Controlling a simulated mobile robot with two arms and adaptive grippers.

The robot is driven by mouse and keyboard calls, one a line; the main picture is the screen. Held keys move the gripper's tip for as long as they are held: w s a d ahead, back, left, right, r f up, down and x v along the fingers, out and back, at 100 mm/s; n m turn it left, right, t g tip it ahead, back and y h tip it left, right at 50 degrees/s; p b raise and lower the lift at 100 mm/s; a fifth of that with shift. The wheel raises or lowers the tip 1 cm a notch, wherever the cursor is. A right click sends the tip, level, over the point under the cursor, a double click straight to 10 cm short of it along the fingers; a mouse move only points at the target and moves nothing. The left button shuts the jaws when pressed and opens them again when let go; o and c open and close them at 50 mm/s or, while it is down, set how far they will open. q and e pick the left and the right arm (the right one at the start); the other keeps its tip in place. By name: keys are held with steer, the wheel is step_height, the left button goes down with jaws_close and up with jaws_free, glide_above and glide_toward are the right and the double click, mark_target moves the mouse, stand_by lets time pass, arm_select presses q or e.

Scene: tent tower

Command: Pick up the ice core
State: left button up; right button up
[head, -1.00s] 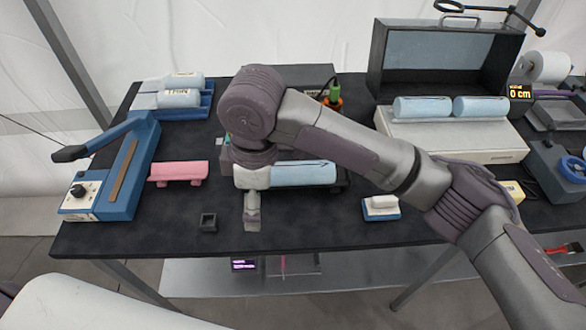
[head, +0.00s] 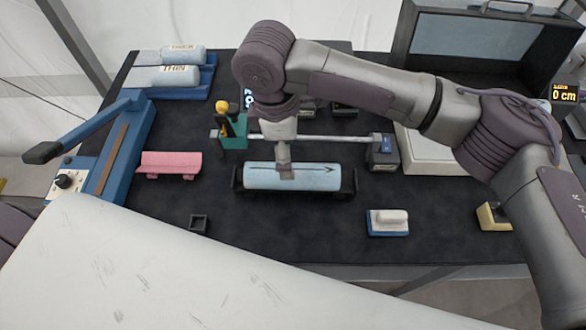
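A light blue ice core (head: 318,179) with a dark arrow along it lies level in a black cradle (head: 346,183) in the middle of the table. My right gripper (head: 285,171) comes down from above at the core's middle, its fingertips at the core's upper surface. I cannot tell whether its fingers are closed around the core, as they are small and seen nearly edge-on. Two more cores, marked THIN (head: 178,75) and THICK (head: 183,54), lie in a blue tray (head: 203,88) at the back left. My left gripper is not in view.
A metal rod (head: 335,138) runs behind the core. A blue lever device (head: 118,150) and pink rest (head: 168,163) stand left. A small black square holder (head: 199,223), white-blue block (head: 388,222) and yellow piece (head: 493,216) are in front. An open case (head: 480,50) stands back right.

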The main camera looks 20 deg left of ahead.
steer(key=f, duration=0.3)
steer(key=shift+w+d+f, duration=0.15)
steer(key=shift+d+f, duration=0.1)
steer(key=shift+f, duration=0.35)
step_height(320, 180, down, 4)
steer(key=shift+d+f+p, duration=0.1)
steer(key=shift+f+p, duration=0.05)
steer(key=shift+p, duration=0.85)
steer(key=shift+f, duration=0.4)
steer(key=shift+c, duration=0.2)
steer(key=c, duration=1.6)
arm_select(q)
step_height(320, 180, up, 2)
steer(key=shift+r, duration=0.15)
arm_select(e)
jaws_close()
steer(key=shift+r, duration=0.1)
